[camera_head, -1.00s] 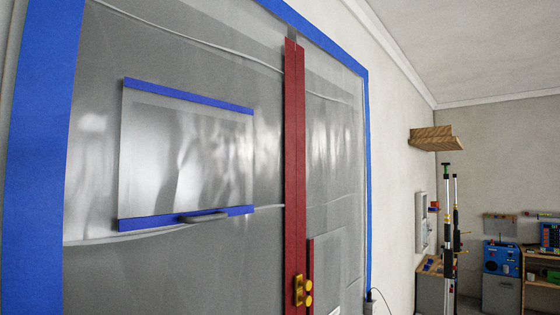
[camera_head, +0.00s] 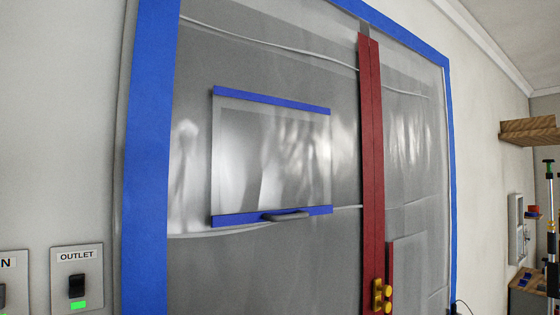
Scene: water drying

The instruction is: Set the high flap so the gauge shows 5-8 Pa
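The high flap (camera_head: 271,158) is a clear panel on the grey plastic sheet, with a blue strip along its top and another along its bottom. A dark grey handle (camera_head: 286,215) sits on the bottom strip. The flap appears to lie close to the sheet; any small gap cannot be made out. No gauge with a readable Pa value shows in this view. Neither of my grippers is in view.
Blue tape (camera_head: 148,150) frames the sheet, and a red zipper strip (camera_head: 371,160) with yellow pulls (camera_head: 381,296) runs down it. An OUTLET switch (camera_head: 77,280) with a green light is on the left wall. A wooden shelf (camera_head: 528,131) juts out at right.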

